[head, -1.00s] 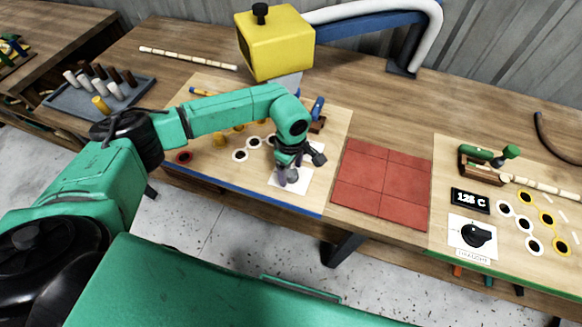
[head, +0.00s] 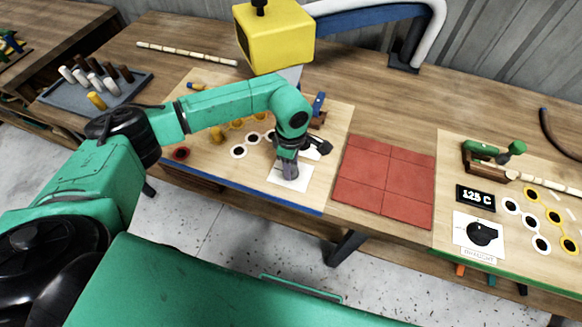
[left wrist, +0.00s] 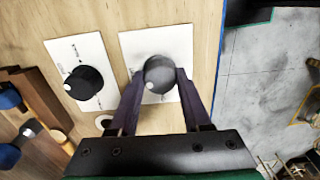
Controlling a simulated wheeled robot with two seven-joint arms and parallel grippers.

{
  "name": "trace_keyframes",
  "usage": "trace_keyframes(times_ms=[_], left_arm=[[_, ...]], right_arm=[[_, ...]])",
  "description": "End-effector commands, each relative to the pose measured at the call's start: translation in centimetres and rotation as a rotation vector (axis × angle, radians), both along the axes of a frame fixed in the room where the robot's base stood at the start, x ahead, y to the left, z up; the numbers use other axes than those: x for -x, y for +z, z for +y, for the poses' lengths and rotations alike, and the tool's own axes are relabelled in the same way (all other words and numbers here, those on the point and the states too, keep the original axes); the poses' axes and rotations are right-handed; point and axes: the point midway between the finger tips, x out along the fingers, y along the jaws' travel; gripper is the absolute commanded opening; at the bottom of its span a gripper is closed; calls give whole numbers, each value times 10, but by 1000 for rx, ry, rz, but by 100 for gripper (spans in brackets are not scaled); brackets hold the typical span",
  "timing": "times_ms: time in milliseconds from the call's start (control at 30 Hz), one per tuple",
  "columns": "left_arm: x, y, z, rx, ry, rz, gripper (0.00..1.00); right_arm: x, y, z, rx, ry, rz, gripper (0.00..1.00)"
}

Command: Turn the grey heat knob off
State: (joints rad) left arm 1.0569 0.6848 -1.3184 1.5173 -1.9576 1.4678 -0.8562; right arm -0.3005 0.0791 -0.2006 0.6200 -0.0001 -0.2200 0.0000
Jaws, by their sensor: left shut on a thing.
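The grey heat knob (left wrist: 158,74) sits on a white dial card (left wrist: 181,43) in the left wrist view. My left gripper (left wrist: 157,84) is shut on it, one finger on each side. In the head view my left gripper (head: 288,163) points down at the card (head: 289,178) near the front edge of the left board, and hides the knob. A pale mark shows on the knob's lower left; the card's lettering is too blurred to read. My right gripper is not in view.
A black knob (left wrist: 85,82) on its own card is close beside, left in the wrist view. In the head view, a red tiled mat (head: 385,181) lies to the right. Beyond it are a display reading 125 C (head: 475,198) and another black knob (head: 482,234).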

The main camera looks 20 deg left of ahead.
Motion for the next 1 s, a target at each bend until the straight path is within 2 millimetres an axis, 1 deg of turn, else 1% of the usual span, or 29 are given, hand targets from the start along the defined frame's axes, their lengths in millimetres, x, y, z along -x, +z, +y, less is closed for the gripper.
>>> trace_keyframes(times_ms=[33, 300, 1000], left_arm=[[-1, -3, 0, 2, 38, -4, 0], [-2, -3, 0, 1, 291, -5, 0], [-2, -1, 0, 4, 955, -5, 0]], right_arm=[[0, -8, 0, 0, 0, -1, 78], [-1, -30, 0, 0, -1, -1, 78], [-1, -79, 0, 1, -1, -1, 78]])
